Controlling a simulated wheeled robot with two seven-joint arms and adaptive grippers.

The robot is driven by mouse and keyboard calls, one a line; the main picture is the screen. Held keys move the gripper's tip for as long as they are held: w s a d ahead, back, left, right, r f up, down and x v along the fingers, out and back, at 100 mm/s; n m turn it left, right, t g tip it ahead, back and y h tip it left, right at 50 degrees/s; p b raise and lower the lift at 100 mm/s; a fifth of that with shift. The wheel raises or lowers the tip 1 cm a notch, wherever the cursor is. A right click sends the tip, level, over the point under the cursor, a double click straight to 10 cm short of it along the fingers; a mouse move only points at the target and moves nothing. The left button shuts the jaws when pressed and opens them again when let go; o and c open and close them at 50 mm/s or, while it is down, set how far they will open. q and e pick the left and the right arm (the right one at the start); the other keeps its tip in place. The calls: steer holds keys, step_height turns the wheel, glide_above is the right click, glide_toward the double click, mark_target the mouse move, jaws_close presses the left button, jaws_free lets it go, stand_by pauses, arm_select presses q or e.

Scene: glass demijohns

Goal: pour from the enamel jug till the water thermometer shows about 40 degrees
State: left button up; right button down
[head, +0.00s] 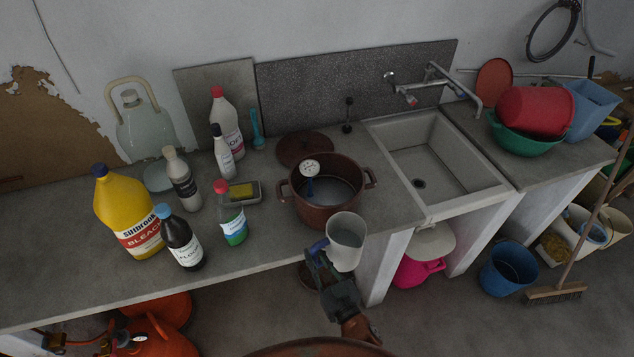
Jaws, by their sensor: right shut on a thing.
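A brown two-handled pot (325,212) stands on the counter left of the sink, with greyish water (335,189) inside. The water thermometer (310,168), with a round white dial and a blue stem, stands in the pot at its left side. Its reading is too small to make out. My right gripper (320,250) is shut on the pale enamel jug (344,256), holding it near the counter's front edge, just in front and to the right of the pot. The jug looks about upright; its contents cannot be told. My left gripper is not in view.
Several bottles crowd the counter left of the pot, including yellow bleach (128,215) and a green-bottomed bottle (232,222). A sponge dish (240,198) lies beside the pot, its brown lid (304,148) behind. The sink (465,160) is right. A glass demijohn (142,130) stands far left.

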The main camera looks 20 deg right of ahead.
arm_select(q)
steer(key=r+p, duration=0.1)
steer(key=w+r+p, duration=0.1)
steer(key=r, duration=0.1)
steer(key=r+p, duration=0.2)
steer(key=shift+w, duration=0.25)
arm_select(e)
steer(key=w+a+n+g+y, duration=0.1)
steer(key=w+a+n+y, duration=0.1)
steer(key=a, duration=0.5)
steer(key=w+a+n+g+y, duration=0.1)
steer(key=w+a+y, duration=0.3)
steer(key=a, duration=0.4)
steer(key=shift+w+a+r+n+g, duration=0.15)
steer(key=shift+w+r+n+g, duration=0.2)
steer(key=shift+n, duration=0.45)
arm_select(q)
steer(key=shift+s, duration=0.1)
arm_select(e)
steer(key=shift+s, duration=0.1)
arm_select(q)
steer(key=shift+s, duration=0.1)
arm_select(e)
steer(key=shift+r, duration=0.1)
